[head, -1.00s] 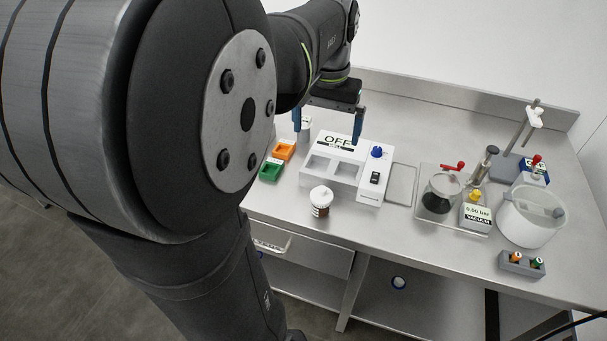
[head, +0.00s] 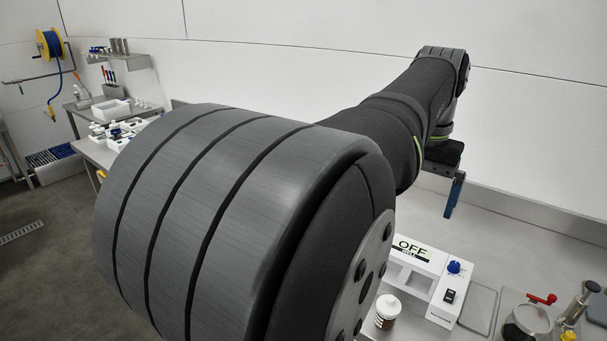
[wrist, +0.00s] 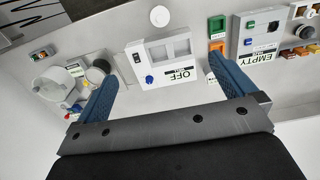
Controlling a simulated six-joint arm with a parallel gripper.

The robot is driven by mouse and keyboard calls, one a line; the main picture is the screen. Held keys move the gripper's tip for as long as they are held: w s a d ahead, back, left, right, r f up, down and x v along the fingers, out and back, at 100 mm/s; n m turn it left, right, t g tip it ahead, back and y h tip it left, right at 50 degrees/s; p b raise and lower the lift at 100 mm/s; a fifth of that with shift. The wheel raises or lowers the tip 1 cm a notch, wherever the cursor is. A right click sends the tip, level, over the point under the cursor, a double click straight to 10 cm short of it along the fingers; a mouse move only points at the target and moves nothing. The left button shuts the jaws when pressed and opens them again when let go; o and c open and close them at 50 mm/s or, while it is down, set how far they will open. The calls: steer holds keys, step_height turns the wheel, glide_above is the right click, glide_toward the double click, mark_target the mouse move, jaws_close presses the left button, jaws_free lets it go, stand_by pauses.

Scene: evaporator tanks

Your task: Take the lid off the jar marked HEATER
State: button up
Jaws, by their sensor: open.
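A brown jar with a white lid (head: 387,308) stands on the bench in front of the white OFF unit (head: 432,262). In the wrist view its round white lid (wrist: 160,16) shows at the top. I cannot read a HEATER mark on it. A small white labelled container (wrist: 212,80) is partly hidden behind one finger in the wrist view; its label is unreadable. My gripper (wrist: 163,72) is open and empty, its blue fingers wide apart, above the back of the bench behind the OFF unit. In the head view a blue finger (head: 453,197) shows, well away from the brown jar.
Orange (wrist: 216,25) and green (wrist: 217,47) bins and an EMPTY-marked unit (wrist: 262,45) are beside the OFF unit. My arm covers much of the head view. Bench between OFF unit and back wall looks clear.

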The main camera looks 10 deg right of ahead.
steer(key=shift+c, duration=0.2)
steer(key=c, duration=0.5)
steer(key=shift+o, duration=0.2)
steer(key=m, duration=0.8)
glide_above(391, 298)
step_height(391, 298, down, 24)
steer(key=shift+w+r, duration=0.15)
steer(key=shift+r, duration=0.1)
steer(key=shift+s+f, duration=0.2)
steer(key=shift+f, duration=2.5)
